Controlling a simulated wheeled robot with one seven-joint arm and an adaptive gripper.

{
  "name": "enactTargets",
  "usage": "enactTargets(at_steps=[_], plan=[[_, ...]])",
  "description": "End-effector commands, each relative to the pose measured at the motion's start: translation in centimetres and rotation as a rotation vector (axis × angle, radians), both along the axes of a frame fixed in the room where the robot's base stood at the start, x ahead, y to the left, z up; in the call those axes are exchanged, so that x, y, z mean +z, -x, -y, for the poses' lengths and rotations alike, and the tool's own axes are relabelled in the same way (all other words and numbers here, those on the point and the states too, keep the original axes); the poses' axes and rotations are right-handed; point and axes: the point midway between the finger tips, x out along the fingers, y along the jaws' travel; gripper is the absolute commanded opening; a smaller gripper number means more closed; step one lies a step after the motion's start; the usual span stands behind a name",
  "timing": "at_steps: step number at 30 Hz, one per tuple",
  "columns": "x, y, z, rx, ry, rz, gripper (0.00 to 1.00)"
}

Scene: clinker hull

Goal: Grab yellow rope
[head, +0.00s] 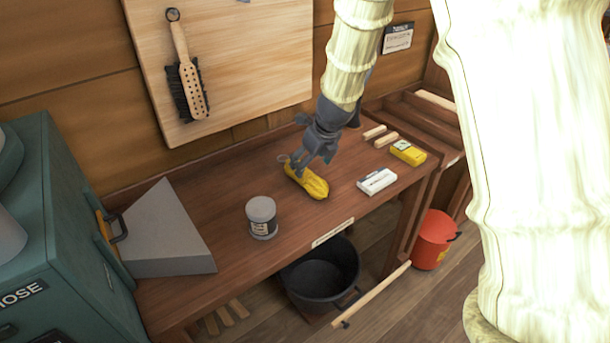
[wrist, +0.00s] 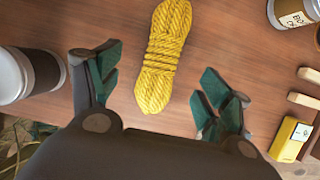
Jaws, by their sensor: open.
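The yellow rope (head: 308,182) is a bundled hank lying on the wooden workbench (head: 222,254) in the head view. In the wrist view the rope (wrist: 163,55) lies lengthwise, its near end between and a little ahead of my fingertips. My gripper (head: 315,157) is above the rope in the head view, partly covering its far end. In the wrist view my gripper (wrist: 158,82) is open and empty, with green-padded fingers apart on both sides of the rope. I cannot tell the exact height of the fingers over the bench.
A grey-lidded jar (head: 262,217) stands left of the rope. A white box (head: 377,181), a yellow box (head: 408,152) and wooden blocks (head: 380,136) lie to the right. A grey wedge-shaped block (head: 165,235) is at the bench's left end. A black bucket (head: 322,275) sits below.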

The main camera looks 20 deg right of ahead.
Motion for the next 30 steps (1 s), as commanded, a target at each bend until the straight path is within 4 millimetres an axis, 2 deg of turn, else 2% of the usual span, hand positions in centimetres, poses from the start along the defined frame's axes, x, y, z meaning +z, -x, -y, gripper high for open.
enactTargets(at_steps=[6,14,24,30], plan=[[-2.5,-0.9,-0.3,0.001,-0.001,-0.003,0.78],[-3.5,-1.3,-0.2,-0.001,0.001,-0.001,0.78],[-6.8,-2.6,-0.2,-0.001,0.001,-0.002,0.78],[-7.9,-3.1,-0.4,-0.001,0.001,-0.001,0.78]])
